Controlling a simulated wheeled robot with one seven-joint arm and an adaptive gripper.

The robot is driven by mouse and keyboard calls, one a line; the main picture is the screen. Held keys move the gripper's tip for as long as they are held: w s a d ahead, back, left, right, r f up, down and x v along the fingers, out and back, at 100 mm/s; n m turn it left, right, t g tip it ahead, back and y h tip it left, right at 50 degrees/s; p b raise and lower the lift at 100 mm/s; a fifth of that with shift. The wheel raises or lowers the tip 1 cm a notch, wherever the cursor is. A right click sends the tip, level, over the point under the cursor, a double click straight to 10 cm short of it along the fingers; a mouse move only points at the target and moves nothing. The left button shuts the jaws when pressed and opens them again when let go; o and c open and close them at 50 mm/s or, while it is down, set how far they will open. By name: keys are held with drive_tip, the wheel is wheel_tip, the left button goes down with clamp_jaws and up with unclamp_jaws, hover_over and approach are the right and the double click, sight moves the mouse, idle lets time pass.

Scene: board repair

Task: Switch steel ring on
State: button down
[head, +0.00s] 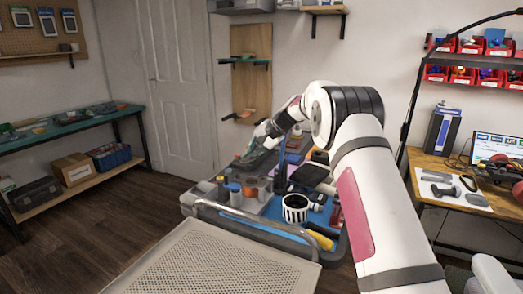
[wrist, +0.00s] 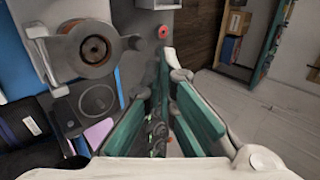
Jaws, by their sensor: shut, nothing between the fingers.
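My gripper (head: 252,157) is over the back left part of the cluttered worktop in the head view, pointing down and left. In the wrist view its teal fingers (wrist: 165,88) come together and hold nothing. A grey round fitting (wrist: 63,45) with a brown centre lies to the upper left of the fingers. Below it is a dark panel with a round dial-like disc (wrist: 96,98), left of the fingers. I cannot tell which part, if any, is the steel ring. The area straight between and behind the fingers is partly hidden.
A small red round thing (wrist: 163,32) lies beyond the fingertips. A perforated metal surface (head: 215,262) is in front. Floor is free at left.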

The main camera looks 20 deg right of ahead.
sight(236, 173)
drive_tip(key=x, duration=0.2)
drive_tip(key=b+x, duration=0.1)
drive_tip(key=shift+w+a, duration=0.4)
drive_tip(key=shift+w, duration=0.05)
drive_tip(key=shift+w+a+f+g+h+b, duration=0.15)
drive_tip(key=shift+f+g+h+b, duration=0.15)
drive_tip(key=shift+g+h, duration=0.2)
drive_tip(key=shift+w+f, duration=0.15)
drive_tip(key=shift+f, duration=0.2)
drive_tip(key=shift+w+a+f+b, duration=0.25)
drive_tip(key=shift+a+f+b, duration=0.1)
drive_tip(key=shift+f+b, duration=0.15)
drive_tip(key=shift+b+x, duration=0.7)
drive_tip(key=shift+x, duration=0.75)
drive_tip(key=shift+s+d+f, duration=0.1)
drive_tip(key=shift+f, duration=0.1)
drive_tip(key=shift+r, duration=0.1)
drive_tip(key=v, duration=1.2)
